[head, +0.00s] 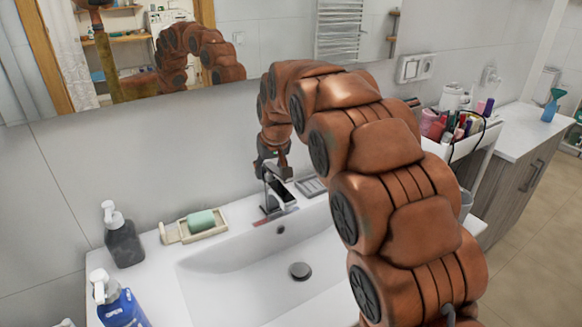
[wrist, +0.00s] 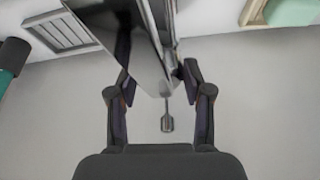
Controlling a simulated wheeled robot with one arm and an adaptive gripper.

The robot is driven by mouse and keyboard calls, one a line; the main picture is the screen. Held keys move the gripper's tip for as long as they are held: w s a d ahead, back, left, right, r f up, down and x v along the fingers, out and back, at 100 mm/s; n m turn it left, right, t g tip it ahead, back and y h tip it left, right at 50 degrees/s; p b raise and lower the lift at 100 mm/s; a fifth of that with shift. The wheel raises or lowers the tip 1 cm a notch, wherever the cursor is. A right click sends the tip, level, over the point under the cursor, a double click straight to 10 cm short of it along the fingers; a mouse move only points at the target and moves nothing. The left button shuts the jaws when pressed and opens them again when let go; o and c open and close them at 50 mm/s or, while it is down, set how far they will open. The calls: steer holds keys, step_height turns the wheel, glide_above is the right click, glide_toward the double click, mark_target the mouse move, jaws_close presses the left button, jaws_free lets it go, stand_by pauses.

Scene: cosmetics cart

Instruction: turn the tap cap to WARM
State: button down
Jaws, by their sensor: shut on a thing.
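The tap (head: 277,202) is a chrome mixer with a dark, shiny top, standing at the back rim of the white washbasin. My gripper (head: 272,168) reaches down from above onto its cap. In the wrist view my gripper (wrist: 157,75) has a finger on each side of the tap's cap (wrist: 148,55) and is shut on it. The fingers and wrist partly hide the cap in the head view. A small pinkish-red strip (head: 262,223) shows by the tap's base; I cannot read any marking or tell the cap's setting.
A soap dish (head: 172,233) with green soap and a dark pump bottle (head: 122,238) stand left of the tap. A blue bottle (head: 120,306) is at the front left. A grey slotted dish (head: 311,187) lies right of the tap. A mirror (head: 270,30) hangs behind.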

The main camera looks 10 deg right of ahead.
steer(key=shift+w+r, duration=0.1)
stand_by(0.4)
steer(key=shift+c, duration=2.4)
jaws_free()
steer(key=v, duration=1.2)
steer(key=s+d+f+g, duration=0.2)
steer(key=s+f, duration=0.3)
steer(key=s, duration=0.9)
steer(key=s+d+f+m+g, duration=0.1)
steer(key=s+f, duration=0.5)
steer(key=s, duration=0.9)
steer(key=s+d+f+m+g+p, duration=0.1)
steer(key=s+d+f+g, duration=0.2)
steer(key=s, duration=1.1)
step_height(320, 180, down, 3)
steer(key=shift+s+d+r+h, duration=0.1)
steer(key=shift+s+d+h, duration=0.3)
steer(key=shift+d, duration=0.8)
